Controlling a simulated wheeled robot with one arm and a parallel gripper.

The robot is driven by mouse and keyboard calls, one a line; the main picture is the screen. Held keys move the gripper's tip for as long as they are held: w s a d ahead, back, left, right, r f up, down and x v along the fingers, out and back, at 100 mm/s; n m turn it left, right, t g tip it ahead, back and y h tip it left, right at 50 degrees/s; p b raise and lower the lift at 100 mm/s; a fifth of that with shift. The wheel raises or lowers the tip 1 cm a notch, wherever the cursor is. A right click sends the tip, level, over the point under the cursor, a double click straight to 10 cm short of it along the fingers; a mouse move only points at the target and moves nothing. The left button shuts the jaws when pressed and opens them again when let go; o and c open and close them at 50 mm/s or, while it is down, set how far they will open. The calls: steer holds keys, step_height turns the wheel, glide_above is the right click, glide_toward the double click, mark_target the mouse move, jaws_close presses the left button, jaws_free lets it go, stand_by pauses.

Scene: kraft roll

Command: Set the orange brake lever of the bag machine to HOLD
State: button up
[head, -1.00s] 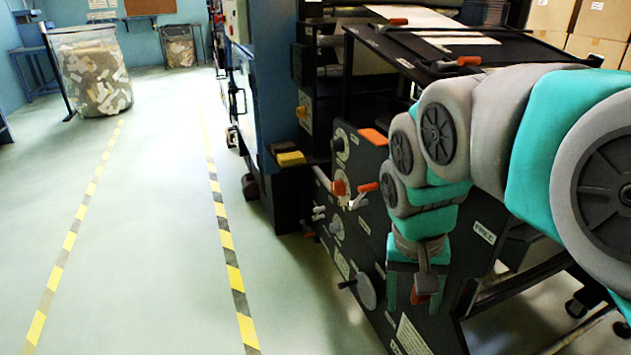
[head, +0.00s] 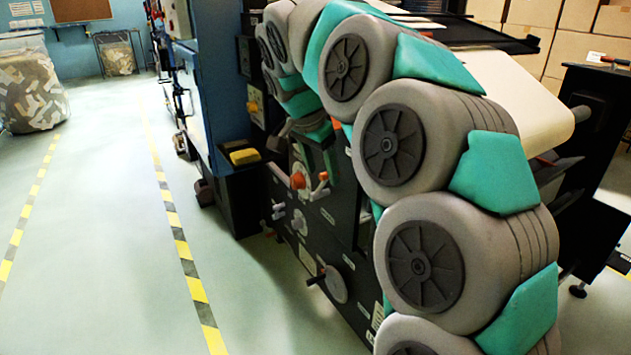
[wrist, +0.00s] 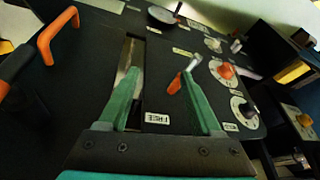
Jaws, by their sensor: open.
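An orange-gripped lever (wrist: 174,85) with a bright metal arm stands on the machine's dark panel in the wrist view. Its grip points down-left, towards a white label reading FREE (wrist: 157,118). In the head view its orange tip (head: 321,181) shows just below my gripper (head: 315,158). In the wrist view my gripper (wrist: 160,76) is open, its green fingers over the panel. The lever appears between them, close to the right finger; I cannot tell whether they touch. A slot (wrist: 130,55) lies behind the left finger. I cannot read a HOLD label.
A dial with an orange knob (wrist: 222,69) and one with a dark knob (wrist: 243,108) sit right of the lever. An orange U-shaped handle (wrist: 60,32) is at upper left. A crank disc (head: 333,284) sits lower on the panel. The floor left of the machine is clear.

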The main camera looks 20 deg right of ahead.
mark_target(321, 186)
steer(key=w+d+m, duration=0.2)
steer(key=w+m, duration=0.1)
steer(key=w, duration=0.3)
steer(key=shift+h, duration=0.3)
steer(key=x, duration=0.7)
steer(key=shift+a+b, duration=0.1)
steer(key=shift+b, duration=0.25)
jaws_close()
steer(key=shift+s, duration=0.1)
stand_by(0.5)
